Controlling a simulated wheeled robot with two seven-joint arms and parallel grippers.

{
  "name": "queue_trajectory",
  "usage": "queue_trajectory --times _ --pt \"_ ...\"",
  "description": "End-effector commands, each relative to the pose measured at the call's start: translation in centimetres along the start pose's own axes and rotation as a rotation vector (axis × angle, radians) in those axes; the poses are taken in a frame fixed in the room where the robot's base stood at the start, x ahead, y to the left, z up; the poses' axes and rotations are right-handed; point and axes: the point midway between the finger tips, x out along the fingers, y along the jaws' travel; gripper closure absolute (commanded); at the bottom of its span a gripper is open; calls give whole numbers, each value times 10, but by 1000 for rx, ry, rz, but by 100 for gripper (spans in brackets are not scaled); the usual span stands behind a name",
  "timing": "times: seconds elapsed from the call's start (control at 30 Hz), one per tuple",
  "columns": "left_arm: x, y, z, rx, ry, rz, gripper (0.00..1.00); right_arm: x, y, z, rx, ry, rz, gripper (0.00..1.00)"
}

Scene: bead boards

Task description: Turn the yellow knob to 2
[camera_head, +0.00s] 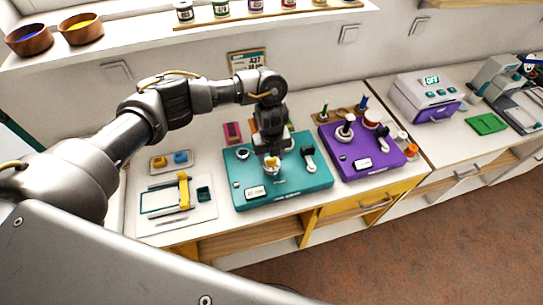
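The yellow knob (271,162) sits on a pale round dial on top of the teal board (307,183), which lies on the white counter. My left gripper (272,153) points down right at the knob and covers its upper part. The fingers are small and dark here, so I cannot tell whether they touch the knob or are closed on it. The dial's numbers are too small to read. A small white label plate (256,192) is at the teal board's front left. My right gripper is not in view.
A black-handled lever (309,153) stands on the teal board, close to the right of my gripper. A purple board (348,155) with knobs is beside it. Wooden bowls (80,29) are on the shelf.

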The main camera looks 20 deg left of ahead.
Motion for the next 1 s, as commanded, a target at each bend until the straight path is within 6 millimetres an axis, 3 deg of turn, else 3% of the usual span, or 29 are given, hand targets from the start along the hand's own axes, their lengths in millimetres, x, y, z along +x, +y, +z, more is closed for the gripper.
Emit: queue_trajectory --times 0.37,0.8,1.0 --pt "-4 0 0 2 1 -1 47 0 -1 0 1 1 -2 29" --pt "-80 0 1 3 -4 -1 47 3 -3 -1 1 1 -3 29" --pt "-102 0 0 2 -1 0 47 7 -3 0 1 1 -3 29"
